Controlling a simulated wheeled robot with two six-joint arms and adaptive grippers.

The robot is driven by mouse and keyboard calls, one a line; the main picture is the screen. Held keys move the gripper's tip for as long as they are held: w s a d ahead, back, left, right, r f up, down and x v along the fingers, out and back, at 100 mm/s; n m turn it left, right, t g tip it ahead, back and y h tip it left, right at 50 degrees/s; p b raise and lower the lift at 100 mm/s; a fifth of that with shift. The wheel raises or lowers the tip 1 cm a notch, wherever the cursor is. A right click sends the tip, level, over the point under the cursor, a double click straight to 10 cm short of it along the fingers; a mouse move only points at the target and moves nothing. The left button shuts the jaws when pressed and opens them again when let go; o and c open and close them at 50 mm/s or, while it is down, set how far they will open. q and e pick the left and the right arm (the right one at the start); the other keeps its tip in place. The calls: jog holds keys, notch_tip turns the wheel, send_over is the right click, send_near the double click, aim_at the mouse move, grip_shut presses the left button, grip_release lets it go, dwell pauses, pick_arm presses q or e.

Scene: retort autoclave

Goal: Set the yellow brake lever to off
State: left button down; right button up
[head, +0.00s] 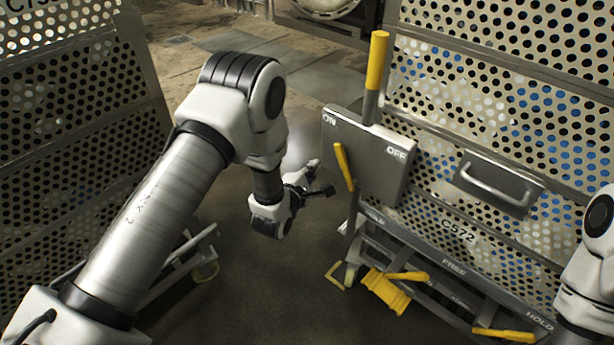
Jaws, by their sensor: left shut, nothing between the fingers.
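A grey panel (384,180) on the right-hand cart has ON at its upper left and OFF at its upper right. A short yellow lever (344,167) shows at its left part, below ON, slightly tilted. A taller yellow-gripped bar (377,62) rises at the panel's top edge, between the two labels. I cannot tell for certain which one is the brake lever. My left gripper (322,188) is shut and empty, to the left of the panel and the short lever, seemingly apart from both. My right arm shows at the right edge; its gripper is out of view.
The cart's perforated wall (500,110) carries a handle plate (499,185). Below are a yellow pedal (385,290) and a rail marked HOLD and FREE. Another perforated cart (75,130) stands at left. Open floor (270,290) lies between them.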

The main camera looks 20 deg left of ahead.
aim_at(345, 167)
pick_arm(q)
jog(key=w+d, duration=0.1)
jog(key=d, duration=0.1)
jog(key=w+d+r, duration=0.1)
jog(key=w, duration=0.1)
jog(key=shift+d+p, duration=0.35)
